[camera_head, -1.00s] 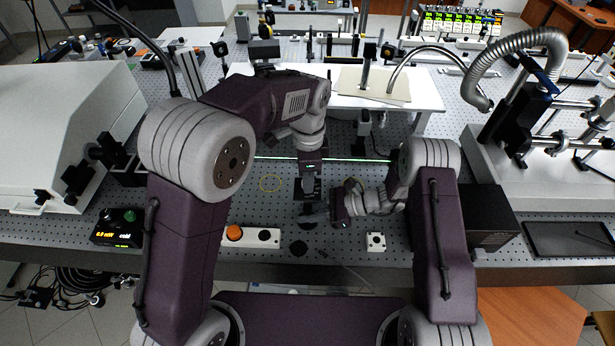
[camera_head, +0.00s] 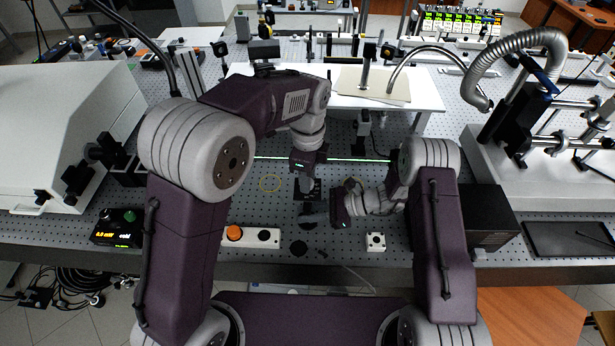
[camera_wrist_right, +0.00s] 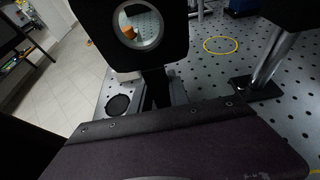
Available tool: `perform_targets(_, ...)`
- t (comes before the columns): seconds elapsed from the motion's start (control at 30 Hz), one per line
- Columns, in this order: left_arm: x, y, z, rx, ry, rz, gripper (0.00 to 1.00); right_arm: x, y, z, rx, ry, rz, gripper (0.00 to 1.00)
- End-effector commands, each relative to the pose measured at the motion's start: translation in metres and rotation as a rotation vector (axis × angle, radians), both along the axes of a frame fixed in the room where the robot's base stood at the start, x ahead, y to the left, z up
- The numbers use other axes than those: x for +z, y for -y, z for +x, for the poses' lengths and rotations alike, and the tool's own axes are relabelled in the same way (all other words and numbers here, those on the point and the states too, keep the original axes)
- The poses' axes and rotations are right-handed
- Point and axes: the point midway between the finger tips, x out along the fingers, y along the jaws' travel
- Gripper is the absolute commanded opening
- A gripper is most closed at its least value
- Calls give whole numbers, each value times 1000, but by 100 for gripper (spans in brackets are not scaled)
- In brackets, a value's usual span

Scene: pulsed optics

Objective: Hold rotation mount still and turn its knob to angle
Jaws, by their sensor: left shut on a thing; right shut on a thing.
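The rotation mount is a black square frame with a round clear aperture (camera_wrist_right: 173,38), at the top of the right wrist view. In the head view it is mostly hidden among my two grippers, and its knob cannot be made out. My left gripper (camera_head: 307,186) points down from above and is shut at the mount; its fingertips are small and dark there. My right gripper (camera_head: 318,219) comes in from the right, just below the left one, and is shut low on the mount. In the wrist view a dark piece stands between the mount and my purple gripper body.
A green beam (camera_head: 345,159) crosses behind the grippers. A power meter (camera_head: 118,228) with a lit display stands left. A white box with an orange button (camera_head: 234,233), a black disc (camera_head: 298,247) and a small white box (camera_head: 375,242) lie in front.

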Motion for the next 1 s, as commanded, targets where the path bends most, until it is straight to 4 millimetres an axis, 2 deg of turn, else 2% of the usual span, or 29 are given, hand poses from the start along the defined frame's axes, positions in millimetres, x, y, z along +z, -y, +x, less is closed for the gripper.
perform_targets(0.2, 0, 2, 0, 1, 1, -5, 0, -3, 0, -1, 0, -2, -7, 0)
perform_targets(0.23, 0, 2, 0, 1, 1, -5, 33, -3, 0, 0, -1, -3, -7, 0)
perform_targets(0.3, 0, 2, 0, 1, 1, -4, 50, -3, 0, 0, -1, -2, -7, 0)
perform_targets(0.57, 0, 1, 0, 2, 0, -2, 50, -3, 0, -1, 0, -2, -6, 0)
perform_targets(0.67, 5, 1, 0, 2, 2, -3, 50, -3, 0, -1, 0, -2, -6, 0)
perform_targets(0.77, 24, 1, 0, 2, 5, -3, 50, -3, 0, -1, 0, -2, -6, 0)
perform_targets(1.0, 86, 2, 0, 1, 6, -5, 50, -3, 0, -1, 0, -2, -6, 0)
